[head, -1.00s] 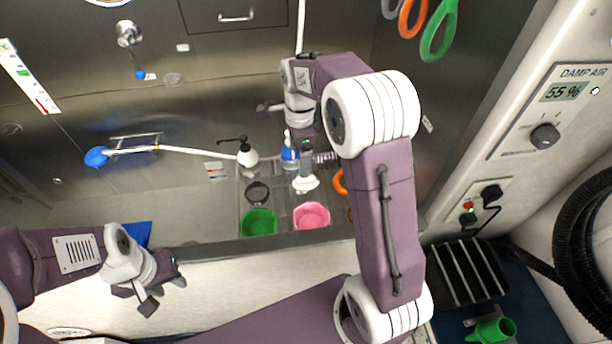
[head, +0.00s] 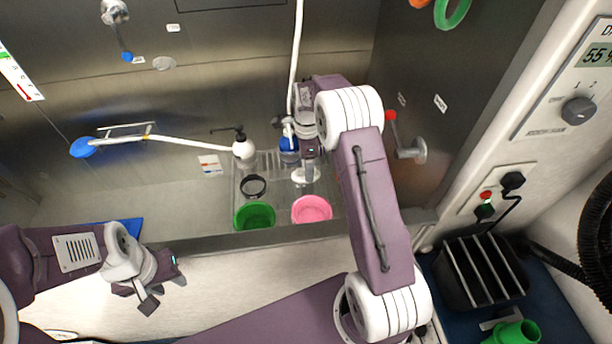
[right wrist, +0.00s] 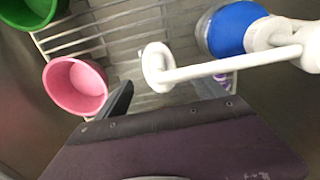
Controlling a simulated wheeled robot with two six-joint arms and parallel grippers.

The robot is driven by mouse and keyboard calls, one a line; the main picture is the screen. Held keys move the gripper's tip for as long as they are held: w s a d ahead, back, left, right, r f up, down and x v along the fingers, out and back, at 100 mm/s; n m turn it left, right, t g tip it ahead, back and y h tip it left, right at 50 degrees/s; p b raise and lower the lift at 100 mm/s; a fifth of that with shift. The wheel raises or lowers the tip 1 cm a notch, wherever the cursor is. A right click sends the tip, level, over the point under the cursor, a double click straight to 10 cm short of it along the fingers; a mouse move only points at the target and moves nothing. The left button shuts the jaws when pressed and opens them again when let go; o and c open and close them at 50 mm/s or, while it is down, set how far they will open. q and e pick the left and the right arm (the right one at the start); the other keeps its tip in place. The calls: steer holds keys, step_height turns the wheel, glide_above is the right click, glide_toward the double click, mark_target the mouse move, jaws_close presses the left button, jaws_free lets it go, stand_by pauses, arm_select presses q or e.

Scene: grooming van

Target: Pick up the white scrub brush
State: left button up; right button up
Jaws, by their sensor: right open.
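The white scrub brush (head: 305,175) is in the sink rack, just below my right gripper (head: 309,160) in the head view. In the right wrist view the brush (right wrist: 220,69) shows as a round white head with a long straight handle running right. The right gripper (right wrist: 165,95) is open, with a dark finger left of the brush head and the other partly hidden behind the handle. I cannot tell whether it touches the brush. My left gripper (head: 165,287) is open and empty at the lower left, in front of the tub edge.
A pink bowl (head: 312,209) and a green bowl (head: 254,215) stand in front of the brush. A blue bottle (head: 289,146) with a white top is close behind it.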

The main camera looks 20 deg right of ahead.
step_height(320, 180, down, 5)
steer(key=shift+a+r, duration=0.1)
steer(key=shift+r, duration=0.15)
steer(key=c, duration=1.5)
steer(key=shift+c, duration=0.2)
steer(key=shift+r, duration=0.1)
steer(key=shift+r, duration=0.25)
step_height(320, 180, up, 3)
steer(key=shift+w, duration=0.15)
steer(key=s+d+r, duration=0.6)
steer(key=s+r, duration=0.1)
steer(key=s, duration=0.3)
steer(key=shift+d+r+b, duration=0.15)
steer(key=shift+d+b, duration=0.05)
steer(key=shift+b, duration=0.1)
